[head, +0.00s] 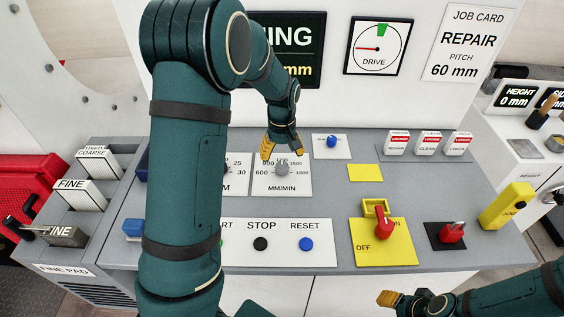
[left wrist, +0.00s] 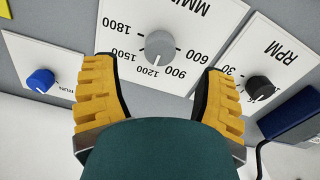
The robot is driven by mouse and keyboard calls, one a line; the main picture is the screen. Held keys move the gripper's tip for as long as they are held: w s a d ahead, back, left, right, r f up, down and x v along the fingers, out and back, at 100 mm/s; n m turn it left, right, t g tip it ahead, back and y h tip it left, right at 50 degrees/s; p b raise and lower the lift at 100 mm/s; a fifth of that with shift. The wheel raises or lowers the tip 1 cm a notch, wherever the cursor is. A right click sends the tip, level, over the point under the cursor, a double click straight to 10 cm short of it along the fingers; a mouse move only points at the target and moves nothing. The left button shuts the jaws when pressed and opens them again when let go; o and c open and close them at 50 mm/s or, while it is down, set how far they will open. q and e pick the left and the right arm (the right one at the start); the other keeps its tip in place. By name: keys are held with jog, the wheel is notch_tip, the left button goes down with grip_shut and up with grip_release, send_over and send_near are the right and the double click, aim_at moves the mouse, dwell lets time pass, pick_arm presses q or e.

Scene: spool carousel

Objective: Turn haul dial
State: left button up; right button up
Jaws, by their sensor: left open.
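The haul dial is a grey round knob (head: 282,169) on a white MM/MIN plate (head: 281,188) on the grey console. It also shows in the left wrist view (left wrist: 160,44), upside down, with its pointer mark near 1200. My left gripper (head: 280,150) is open just above and behind the knob in the head view. In the left wrist view its yellow fingers (left wrist: 158,72) stand apart, one to each side of the knob; contact does not show. My right gripper (head: 402,298) is low at the right, away from the dial; its opening is unclear.
A black RPM knob (left wrist: 260,88) and a blue knob (left wrist: 41,80) flank the dial. STOP (head: 261,243) and RESET (head: 306,244) buttons lie in front. A yellow switch plate with a red handle (head: 382,222) is to the right. The job card (head: 470,42) reads REPAIR, pitch 60 mm.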

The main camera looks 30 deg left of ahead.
aim_at(282, 165)
pick_arm(q)
notch_tip(282, 165, up, 7)
jog(key=shift+f, duration=0.15)
dwell(0.6)
